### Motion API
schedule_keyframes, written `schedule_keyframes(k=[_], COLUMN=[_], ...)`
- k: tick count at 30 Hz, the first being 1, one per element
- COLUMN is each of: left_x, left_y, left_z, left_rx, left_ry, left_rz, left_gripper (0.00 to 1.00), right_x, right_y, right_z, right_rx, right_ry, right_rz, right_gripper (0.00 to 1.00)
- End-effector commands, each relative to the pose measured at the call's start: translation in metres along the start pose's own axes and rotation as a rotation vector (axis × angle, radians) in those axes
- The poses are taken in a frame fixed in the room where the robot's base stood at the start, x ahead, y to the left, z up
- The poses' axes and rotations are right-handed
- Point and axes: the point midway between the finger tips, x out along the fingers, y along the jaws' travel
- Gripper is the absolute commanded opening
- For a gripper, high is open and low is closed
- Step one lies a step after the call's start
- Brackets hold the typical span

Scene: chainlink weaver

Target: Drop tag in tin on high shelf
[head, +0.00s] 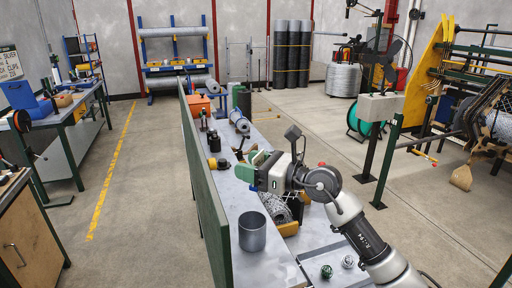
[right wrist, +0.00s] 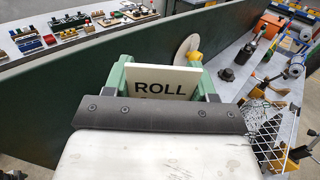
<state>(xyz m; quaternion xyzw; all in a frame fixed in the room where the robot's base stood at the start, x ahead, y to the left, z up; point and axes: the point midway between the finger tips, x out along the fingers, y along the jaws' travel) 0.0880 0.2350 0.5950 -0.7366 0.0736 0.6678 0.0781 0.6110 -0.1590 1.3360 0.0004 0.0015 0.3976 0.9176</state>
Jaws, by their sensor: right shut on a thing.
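My right gripper (head: 257,172) is above the grey bench, to the right of the upright green panel. In the right wrist view its green fingers (right wrist: 165,82) are shut on a flat cream tag (right wrist: 160,84) with the word "ROLL" on it. In the head view the tag cannot be made out. A dark grey open-topped tin (head: 252,236) stands upright on the near part of the bench, below and apart from my right gripper. I cannot tell any high shelf with a tin on it. My left gripper is not in view.
The green panel (head: 203,180) runs along the bench's left edge. Wire coils (head: 276,208) lie close right of the tin. Bottles and rolls (head: 238,120) stand farther back on the bench. A blue rack (head: 175,62) with rolls stands at the back wall.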

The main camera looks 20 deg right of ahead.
Motion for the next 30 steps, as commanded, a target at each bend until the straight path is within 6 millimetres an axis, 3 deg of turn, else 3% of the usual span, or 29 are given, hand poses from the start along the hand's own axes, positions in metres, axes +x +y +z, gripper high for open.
schedule_keyframes(k=[16,27,28,30], left_x=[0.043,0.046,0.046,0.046], left_y=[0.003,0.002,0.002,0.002], left_z=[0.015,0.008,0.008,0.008], left_rx=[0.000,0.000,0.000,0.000], left_ry=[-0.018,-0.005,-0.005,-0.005], left_rz=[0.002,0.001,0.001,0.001], left_gripper=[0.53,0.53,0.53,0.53], right_x=[0.000,0.000,0.000,0.000], right_y=[0.001,0.000,0.000,0.000], right_z=[-0.055,-0.060,-0.060,-0.060], right_rx=[0.001,0.000,0.000,0.000], right_ry=[0.000,0.000,0.000,0.000], right_rz=[0.000,0.000,0.000,0.000], right_gripper=[0.30,0.30,0.58,0.68])
